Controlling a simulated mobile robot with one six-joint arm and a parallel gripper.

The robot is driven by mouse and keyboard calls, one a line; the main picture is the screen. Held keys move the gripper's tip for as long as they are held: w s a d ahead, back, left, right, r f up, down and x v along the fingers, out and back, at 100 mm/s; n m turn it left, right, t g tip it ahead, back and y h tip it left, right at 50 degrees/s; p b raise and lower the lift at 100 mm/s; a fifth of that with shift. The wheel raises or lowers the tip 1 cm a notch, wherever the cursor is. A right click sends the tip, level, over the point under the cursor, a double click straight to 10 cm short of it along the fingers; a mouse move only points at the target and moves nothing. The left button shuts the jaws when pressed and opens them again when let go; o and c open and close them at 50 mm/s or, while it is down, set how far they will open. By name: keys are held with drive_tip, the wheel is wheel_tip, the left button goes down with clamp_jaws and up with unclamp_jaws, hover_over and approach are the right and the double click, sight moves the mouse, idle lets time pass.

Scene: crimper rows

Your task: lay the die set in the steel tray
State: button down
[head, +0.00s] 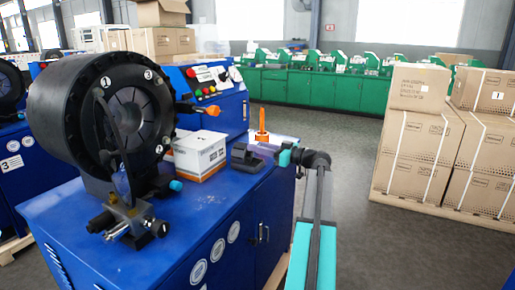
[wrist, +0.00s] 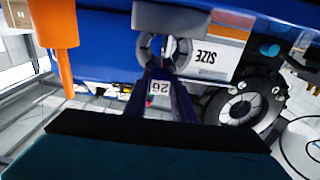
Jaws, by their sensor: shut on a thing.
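In the wrist view my gripper (wrist: 165,72) has its two dark fingers close together at a small grey ring-shaped die set (wrist: 148,48), shut on it. A white tag reading 26 (wrist: 159,87) shows between the fingers. In the head view my gripper (head: 258,150) is over the right end of the blue bench, beside a dark grey block (head: 243,160); the die set cannot be made out there. I cannot pick out the steel tray for sure in either view.
A white box (head: 200,158) and the black round crimper head (head: 75,110) stand on the blue bench (head: 130,205). An orange upright handle (head: 262,125) rises behind my gripper. Stacked cartons (head: 420,130) stand right. Grey floor (head: 335,140) between is clear.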

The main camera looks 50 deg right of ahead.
drive_tip(key=shift+r, duration=0.1)
drive_tip(key=c, duration=1.5)
unclamp_jaws()
drive_tip(key=shift+o, duration=0.5)
drive_tip(key=shift+f, duration=0.3)
drive_tip(key=v, duration=1.4)
drive_tip(key=shift+r, duration=0.2)
